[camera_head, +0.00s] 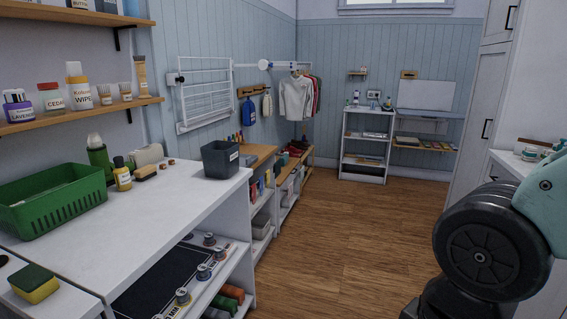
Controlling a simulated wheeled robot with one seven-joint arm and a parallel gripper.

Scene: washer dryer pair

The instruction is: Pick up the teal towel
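I cannot make out a teal towel in this view. Several rolled items (230,294), green and orange among them, lie on the low shelf under the white counter; I cannot tell what they are. Part of my own arm, a dark round joint with a pale teal link, fills the lower right. My gripper is not in view, so its state and what it may hold are hidden.
The white counter (165,215) at left bears a green basket (55,205), a dark grey bin (220,160), bottles and a sponge (34,286). White shelves (365,150) stand at the back. A white cabinet (478,110) stands at right. The wooden floor (345,230) between is clear.

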